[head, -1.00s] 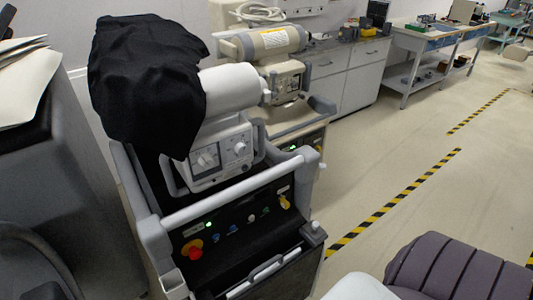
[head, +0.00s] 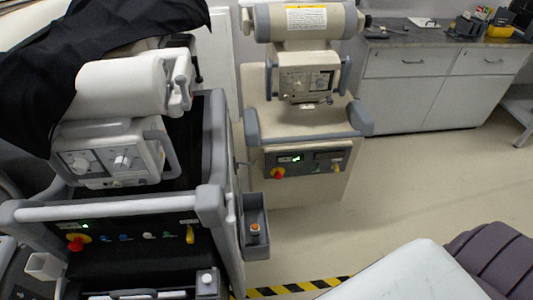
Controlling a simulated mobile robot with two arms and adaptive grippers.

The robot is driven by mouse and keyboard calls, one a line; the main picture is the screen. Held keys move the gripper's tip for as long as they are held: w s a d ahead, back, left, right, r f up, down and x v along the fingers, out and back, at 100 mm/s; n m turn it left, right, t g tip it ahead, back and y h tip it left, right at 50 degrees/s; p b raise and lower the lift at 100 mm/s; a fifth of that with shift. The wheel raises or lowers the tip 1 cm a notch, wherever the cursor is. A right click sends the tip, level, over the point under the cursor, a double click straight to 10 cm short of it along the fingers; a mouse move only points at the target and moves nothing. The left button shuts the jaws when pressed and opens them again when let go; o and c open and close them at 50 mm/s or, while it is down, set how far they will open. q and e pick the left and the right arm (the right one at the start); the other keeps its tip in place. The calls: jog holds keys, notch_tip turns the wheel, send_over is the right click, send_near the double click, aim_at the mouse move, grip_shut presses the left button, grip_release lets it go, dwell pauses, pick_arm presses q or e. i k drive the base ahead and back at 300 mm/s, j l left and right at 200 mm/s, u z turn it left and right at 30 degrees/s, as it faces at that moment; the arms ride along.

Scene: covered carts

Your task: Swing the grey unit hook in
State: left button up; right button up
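The grey unit is a grey cart with a light grey handle bar (head: 120,208) across its front. A white cylinder (head: 120,85) and a control box with dials (head: 110,155) sit on its top. A small grey lever-like part (head: 182,80) stands at the right end of the cylinder; I cannot tell whether it is the hook. A black cloth (head: 110,30) lies over the cart's back and left, hiding what is under it. Neither gripper is in view.
A beige cart (head: 308,165) stands behind and right of the grey one. A grey side bin (head: 255,228) hangs on the grey cart's right side. Cabinets (head: 440,90) line the wall. Open floor (head: 410,190) lies at right, with yellow-black tape (head: 300,287) in front.

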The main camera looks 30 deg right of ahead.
aim_at(255, 162)
jog(key=i+l+u, duration=0.1)
jog(key=l, duration=0.4)
jog(key=i+l, duration=0.15)
jog(key=l, duration=0.35)
jog(key=i+l+u, duration=0.15)
jog(key=l, duration=0.3)
jog(key=i+l+u, duration=0.1)
jog(key=l, duration=0.4)
jog(key=i+l, duration=0.2)
jog(key=i, duration=0.3)
jog(key=k+l, duration=0.1)
jog(key=l, duration=0.25)
jog(key=k+l+u, duration=0.15)
jog(key=l, duration=0.55)
jog(key=k+l+u, duration=0.1)
jog(key=l, duration=0.25)
jog(key=k, duration=0.05)
